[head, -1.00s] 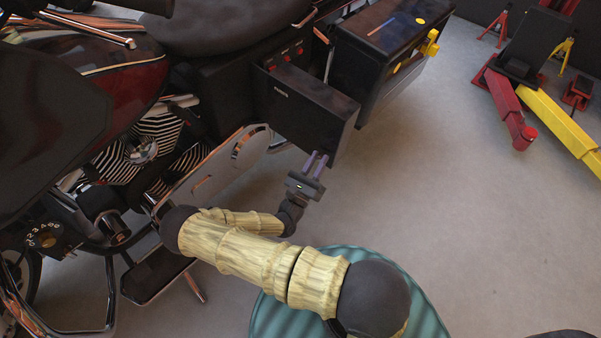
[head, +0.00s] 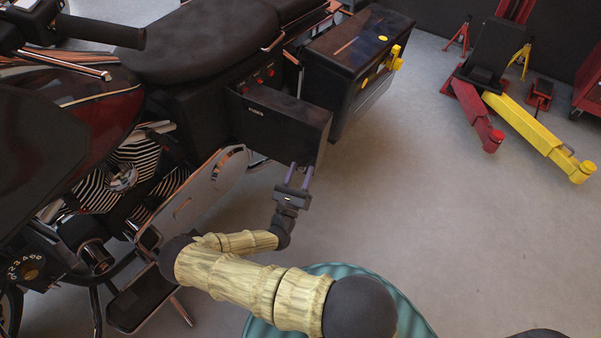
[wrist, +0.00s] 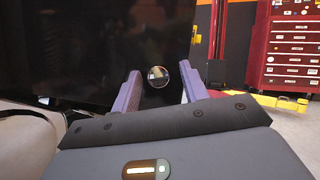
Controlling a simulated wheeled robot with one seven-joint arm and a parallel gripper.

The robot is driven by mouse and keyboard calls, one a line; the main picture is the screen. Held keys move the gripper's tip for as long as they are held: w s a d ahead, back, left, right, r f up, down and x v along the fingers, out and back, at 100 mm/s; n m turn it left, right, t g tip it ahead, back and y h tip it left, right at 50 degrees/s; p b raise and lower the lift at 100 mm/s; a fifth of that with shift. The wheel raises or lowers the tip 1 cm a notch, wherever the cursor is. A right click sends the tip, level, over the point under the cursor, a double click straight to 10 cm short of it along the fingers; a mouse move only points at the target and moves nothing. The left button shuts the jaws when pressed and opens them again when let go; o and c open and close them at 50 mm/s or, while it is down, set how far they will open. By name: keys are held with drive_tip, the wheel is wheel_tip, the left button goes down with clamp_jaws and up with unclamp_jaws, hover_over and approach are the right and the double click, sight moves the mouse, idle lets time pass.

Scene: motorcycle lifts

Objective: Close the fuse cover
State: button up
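The fuse cover (head: 275,128) is a black box-like panel with small white lettering on the motorcycle's side. It stands out from the body, and red fuses (head: 263,77) show behind its top edge. My gripper (head: 300,168) is at the cover's lower right corner, its two purple fingers apart and pointing at it. In the wrist view the dark glossy cover (wrist: 85,45) fills the upper left, and a round shiny knob or lock (wrist: 158,77) lies between the open fingers (wrist: 158,80). Whether the fingers touch the cover I cannot tell.
A black pannier (head: 350,65) with yellow latches is right of the cover. The chrome exhaust guard (head: 205,185) and engine are left of my arm. Red and yellow lift arms (head: 530,130) stand at the back right. The grey floor between is clear.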

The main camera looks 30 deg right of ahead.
sight(305, 139)
drive_tip(key=shift+w, duration=0.1)
drive_tip(key=shift+w+r, duration=0.1)
drive_tip(key=shift+r, duration=0.1)
drive_tip(key=r+p, duration=0.2)
drive_tip(key=r, duration=0.3)
drive_tip(key=r+p, duration=0.3)
drive_tip(key=r, duration=0.1)
drive_tip(key=shift+s+r, duration=0.2)
drive_tip(key=shift+r, duration=0.15)
